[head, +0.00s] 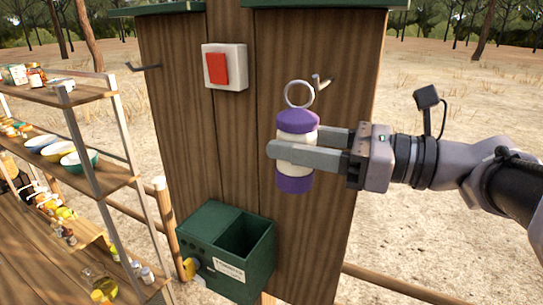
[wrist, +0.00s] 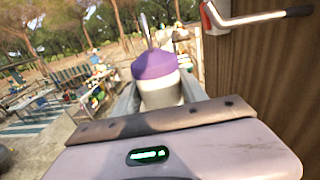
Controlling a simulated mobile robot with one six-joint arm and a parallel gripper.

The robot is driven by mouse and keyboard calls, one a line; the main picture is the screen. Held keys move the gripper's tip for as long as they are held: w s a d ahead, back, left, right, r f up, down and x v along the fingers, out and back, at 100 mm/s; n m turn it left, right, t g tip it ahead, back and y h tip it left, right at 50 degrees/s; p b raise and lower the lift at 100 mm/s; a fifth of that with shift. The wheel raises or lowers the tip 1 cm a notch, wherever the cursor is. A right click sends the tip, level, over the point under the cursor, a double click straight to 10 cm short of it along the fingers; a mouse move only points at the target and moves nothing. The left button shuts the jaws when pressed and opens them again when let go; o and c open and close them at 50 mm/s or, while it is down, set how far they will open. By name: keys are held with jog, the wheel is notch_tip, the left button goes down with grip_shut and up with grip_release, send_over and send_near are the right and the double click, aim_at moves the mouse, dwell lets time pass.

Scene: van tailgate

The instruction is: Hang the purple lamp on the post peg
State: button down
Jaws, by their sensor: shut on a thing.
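The purple lamp (head: 296,183) has purple ends, a pale middle and a metal ring on top. My gripper (head: 275,150) is shut around its pale middle and holds it upright in front of the wooden post (head: 335,190). The post peg (head: 321,82) is a small metal hook just right of and slightly above the lamp's ring (head: 299,94); the ring looks apart from it, but depth is hard to tell.
A red switch on a white plate (head: 224,67) is at the post's upper left, near a dark hook (head: 145,68). A green box (head: 222,285) is low on the post. Shelves (head: 95,185) with bowls and jars stand left. Open ground lies right.

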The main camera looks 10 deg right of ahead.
jog(key=shift+a+r, duration=0.15)
jog(key=shift+r, duration=0.4)
jog(key=shift+w+d, duration=0.1)
jog(key=shift+d, duration=0.2)
jog(key=w+d+f+p, duration=0.1)
jog(key=w+d+f, duration=0.1)
jog(key=w+d, duration=0.3)
jog(key=shift+w+f, duration=0.2)
jog(key=shift+w, duration=0.85)
jog(key=c, duration=0.6)
grip_release()
jog(key=shift+o, duration=0.2)
